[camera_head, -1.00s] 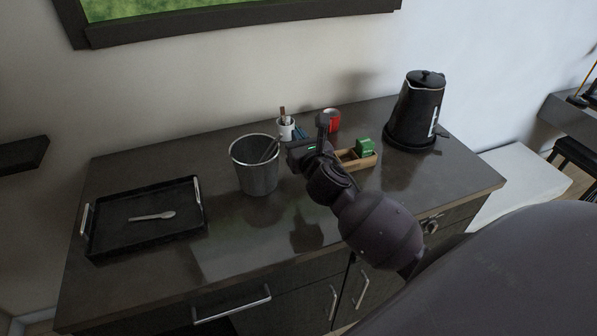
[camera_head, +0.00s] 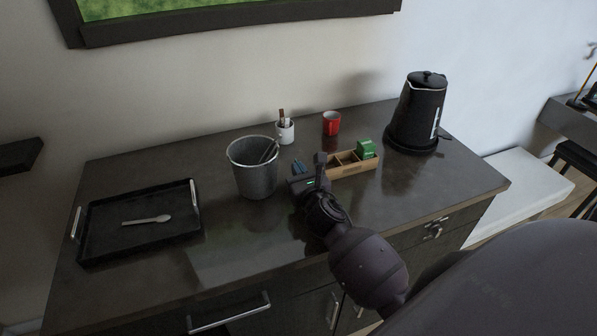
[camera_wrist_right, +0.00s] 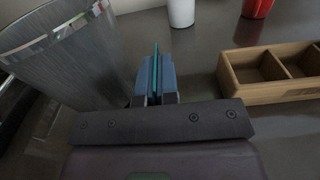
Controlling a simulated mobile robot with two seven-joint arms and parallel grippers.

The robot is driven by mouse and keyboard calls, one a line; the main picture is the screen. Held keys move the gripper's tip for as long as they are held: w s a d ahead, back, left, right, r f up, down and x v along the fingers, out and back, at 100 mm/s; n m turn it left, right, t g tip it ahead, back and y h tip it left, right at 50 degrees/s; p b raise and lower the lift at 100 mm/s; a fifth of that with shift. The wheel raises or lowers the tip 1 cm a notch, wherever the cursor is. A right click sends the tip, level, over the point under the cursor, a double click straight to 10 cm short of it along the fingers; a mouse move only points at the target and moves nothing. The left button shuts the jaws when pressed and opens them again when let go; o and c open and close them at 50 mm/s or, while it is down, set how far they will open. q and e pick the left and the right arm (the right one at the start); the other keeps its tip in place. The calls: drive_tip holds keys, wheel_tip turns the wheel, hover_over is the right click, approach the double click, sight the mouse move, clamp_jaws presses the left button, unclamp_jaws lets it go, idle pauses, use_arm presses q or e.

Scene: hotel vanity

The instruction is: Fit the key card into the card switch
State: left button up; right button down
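My right gripper (camera_head: 299,168) is over the vanity top, just right of the metal bin and left of the wooden box. In the right wrist view its two blue fingertips (camera_wrist_right: 155,78) are closed around a thin teal key card (camera_wrist_right: 155,56), seen edge-on and standing up between them. In the head view the card is too small to tell apart from the fingertips. I cannot make out a card switch in either view. My left gripper is not in view.
The bin (camera_head: 256,181) holds a dark utensil. The wooden box (camera_head: 352,169) holds green packets. A white cup (camera_head: 286,134), red mug (camera_head: 331,123) and black kettle (camera_head: 416,115) stand behind. A black tray (camera_head: 100,247) with a spoon (camera_head: 147,220) lies left. The front middle is clear.

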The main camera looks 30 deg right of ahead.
drive_tip(key=shift+f, duration=0.15)
drive_tip(key=c, duration=1.4)
unclamp_jaws()
